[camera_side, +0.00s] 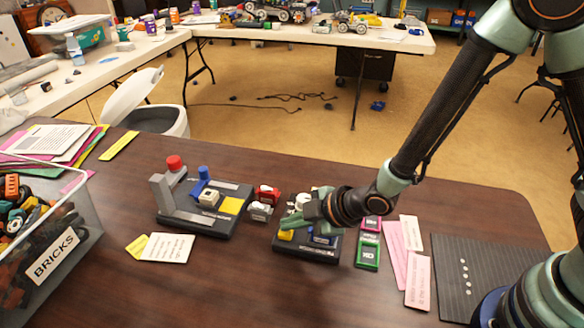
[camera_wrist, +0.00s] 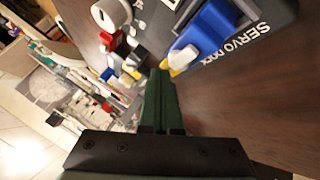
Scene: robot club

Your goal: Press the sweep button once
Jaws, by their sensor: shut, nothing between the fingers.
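My gripper (camera_side: 290,222) is shut and empty, its green fingers low over the right-hand black dock (camera_side: 308,252). In the wrist view the shut fingers (camera_wrist: 162,82) point toward the dock, whose label reads "SERVO DOCK". A blue block (camera_wrist: 212,38) with a yellow and white end (camera_wrist: 182,60) sits on it, close beside the fingertips. I cannot tell whether they touch. A left-hand black board (camera_side: 178,217) carries a red-topped post (camera_side: 174,163), a blue-topped part (camera_side: 203,174), a cream block (camera_side: 208,197) and a yellow square (camera_side: 231,205). No label reading "sweep" is legible.
A clear bin marked "BRICKS" (camera_side: 52,256) is at left. Pink cards (camera_side: 417,282) and a green-framed device (camera_side: 367,251) lie right. The front middle of the table is clear.

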